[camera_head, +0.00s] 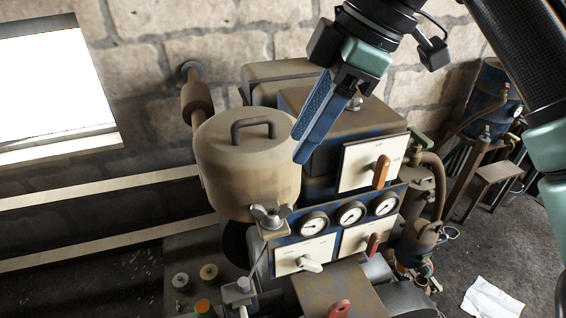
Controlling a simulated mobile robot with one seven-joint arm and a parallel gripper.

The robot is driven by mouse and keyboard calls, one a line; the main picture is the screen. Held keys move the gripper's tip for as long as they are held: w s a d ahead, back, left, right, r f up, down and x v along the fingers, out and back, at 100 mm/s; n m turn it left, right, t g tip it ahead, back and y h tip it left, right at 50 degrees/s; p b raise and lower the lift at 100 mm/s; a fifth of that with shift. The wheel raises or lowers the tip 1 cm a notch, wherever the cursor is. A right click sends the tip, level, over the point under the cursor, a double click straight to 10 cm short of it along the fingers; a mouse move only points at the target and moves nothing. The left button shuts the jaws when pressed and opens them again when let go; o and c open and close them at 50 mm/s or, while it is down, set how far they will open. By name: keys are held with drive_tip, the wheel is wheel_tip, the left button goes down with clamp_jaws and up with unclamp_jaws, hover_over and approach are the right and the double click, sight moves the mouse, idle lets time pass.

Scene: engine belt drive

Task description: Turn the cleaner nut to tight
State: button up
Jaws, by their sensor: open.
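A grey metal wing nut (270,215) sits at the front right foot of a tan round canister (235,165) with a handle on its lid. A second, smaller wing nut (354,104) shows on top of the brown-topped blue housing, just right of my gripper's fingers. No label shows which of the two is the cleaner nut. My gripper (302,156) hangs down from the top with its blue fingers pointing down and left. It is open and empty. Its tips appear beside the canister's right side, above and right of the front wing nut; the fingers overlap, so their gap is hard to see.
A white panel with an orange lever (381,171) faces front. Below it are several gauges (351,213), a white-handled switch (308,264) and a red-handled switch (373,244). A stone wall stands behind. A paper sheet (490,298) lies on the floor at right.

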drive_tip(key=d, duration=0.2)
drive_tip(key=g, duration=0.1)
approach(274, 213)
drive_tip(key=x, duration=0.6)
drive_tip(key=shift+s+a+f, duration=0.1)
drive_tip(key=shift+a+f, duration=0.15)
drive_tip(key=shift+f, duration=0.1)
drive_tip(key=shift+a+f, duration=0.2)
drive_tip(key=shift+f, duration=0.4)
clamp_jaws()
